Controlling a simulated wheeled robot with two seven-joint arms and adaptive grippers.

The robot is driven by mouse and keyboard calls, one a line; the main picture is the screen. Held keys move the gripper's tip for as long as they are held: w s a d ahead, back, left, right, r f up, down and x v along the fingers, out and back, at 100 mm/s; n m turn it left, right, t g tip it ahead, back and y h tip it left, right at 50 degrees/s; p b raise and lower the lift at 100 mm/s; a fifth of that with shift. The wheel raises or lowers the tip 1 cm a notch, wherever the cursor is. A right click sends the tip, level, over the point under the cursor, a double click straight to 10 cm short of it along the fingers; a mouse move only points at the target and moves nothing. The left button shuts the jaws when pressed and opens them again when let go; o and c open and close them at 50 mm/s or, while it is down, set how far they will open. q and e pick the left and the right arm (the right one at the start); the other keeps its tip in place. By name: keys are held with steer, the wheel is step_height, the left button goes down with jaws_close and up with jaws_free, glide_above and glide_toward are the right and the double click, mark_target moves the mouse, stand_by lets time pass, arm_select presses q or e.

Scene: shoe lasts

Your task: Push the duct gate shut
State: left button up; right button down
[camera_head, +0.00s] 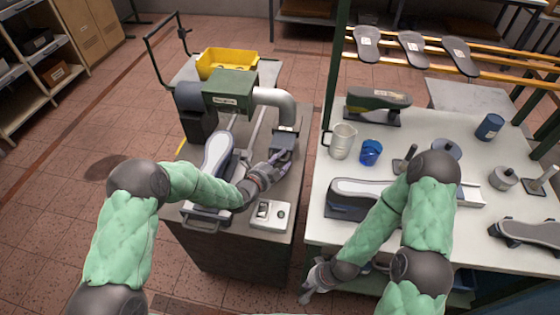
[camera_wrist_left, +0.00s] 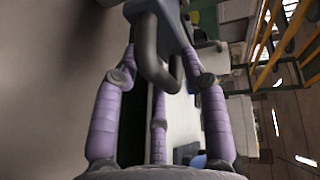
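The duct gate (camera_head: 284,141) is a dark grey block at the lower end of the pale curved duct (camera_head: 276,100) of the green machine. My left gripper (camera_head: 277,166) is just below the gate in the head view. In the left wrist view, a dark U-shaped handle (camera_wrist_left: 155,70) of the gate lies between the purple fingers of my left gripper (camera_wrist_left: 161,62), which stand apart on both sides of it. I cannot tell whether they touch it. My right gripper (camera_head: 308,287) hangs beside the front edge of the right bench; its finger opening is unclear.
The green machine (camera_head: 230,91) stands on the left bench, with a shoe last (camera_head: 217,152) and a white switch box (camera_head: 270,214) near my left arm. A yellow bin (camera_head: 227,63) is behind. The right bench (camera_head: 310,200) holds a jug (camera_head: 342,141), a blue cup (camera_head: 371,152) and more lasts.

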mark_target(284, 143)
arm_select(q)
jaws_close()
steer(key=w+b, duration=0.2)
steer(key=w, duration=0.1)
steer(key=w+d+b, duration=0.1)
steer(key=w+b, duration=0.2)
steer(key=w, duration=0.1)
steer(key=shift+d+f, duration=0.15)
steer(key=shift+r, duration=0.25)
steer(key=shift+o, duration=0.3)
jaws_free()
steer(key=shift+w, duration=0.1)
steer(key=shift+o, duration=1.4)
steer(key=shift+w, duration=0.1)
steer(key=v, duration=1.2)
